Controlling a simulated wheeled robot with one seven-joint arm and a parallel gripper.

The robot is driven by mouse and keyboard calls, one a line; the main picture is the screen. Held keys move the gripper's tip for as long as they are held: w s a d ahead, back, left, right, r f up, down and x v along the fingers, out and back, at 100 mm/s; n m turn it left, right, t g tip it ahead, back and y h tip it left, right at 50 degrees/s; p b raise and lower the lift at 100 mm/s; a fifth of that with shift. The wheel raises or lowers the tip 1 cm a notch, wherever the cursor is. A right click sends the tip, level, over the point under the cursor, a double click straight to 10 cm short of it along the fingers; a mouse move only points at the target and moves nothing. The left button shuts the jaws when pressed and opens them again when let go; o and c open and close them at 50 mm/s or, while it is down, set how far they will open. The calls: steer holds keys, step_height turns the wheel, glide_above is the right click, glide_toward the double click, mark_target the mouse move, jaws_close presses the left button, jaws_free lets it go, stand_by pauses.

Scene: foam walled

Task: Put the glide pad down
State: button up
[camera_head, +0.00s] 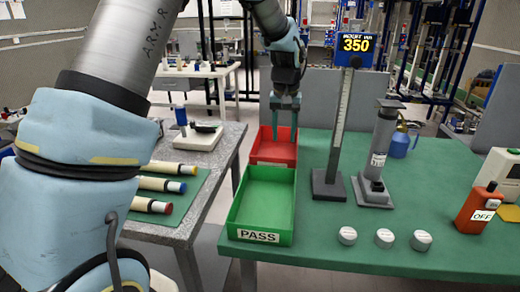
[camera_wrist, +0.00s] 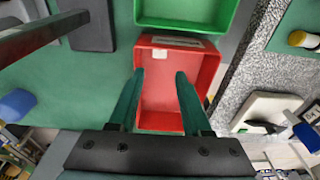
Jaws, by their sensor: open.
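My gripper (camera_head: 285,135) is over the red bin (camera_head: 262,150), pointing down. In the wrist view its two green fingers (camera_wrist: 160,74) are spread, with nothing between them. The red bin (camera_wrist: 205,75) lies below the fingers. A small white piece (camera_wrist: 160,54) shows inside it near the wall with the pale label; I cannot tell whether it is a glide pad. Three round white-topped pads (camera_head: 385,238) sit in a row at the green table's front edge. The green PASS bin (camera_head: 237,215) stands in front of the red bin and looks empty.
A height gauge (camera_head: 340,120) reading 350 and a grey cylinder stand (camera_head: 383,140) rise right of the bins. An orange OFF device (camera_head: 476,207) is at the far right. A grey side bench (camera_head: 213,180) holds several capped tubes. The green table (camera_head: 330,262) is clear around the pads.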

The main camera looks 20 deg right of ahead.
steer(key=w+a+n, duration=0.1)
steer(key=a, duration=1.3)
steer(key=s+a+n, duration=0.1)
steer(key=s+a, duration=0.3)
steer(key=a, duration=0.3)
steer(key=s+a+n, duration=0.1)
steer(key=s+a, duration=0.3)
steer(key=a, duration=0.4)
steer(key=s+a+f+n, duration=0.1)
steer(key=s+a, duration=0.2)
steer(key=a, duration=0.5)
steer(key=shift+s+n, duration=0.3)
steer(key=shift+s, duration=0.1)
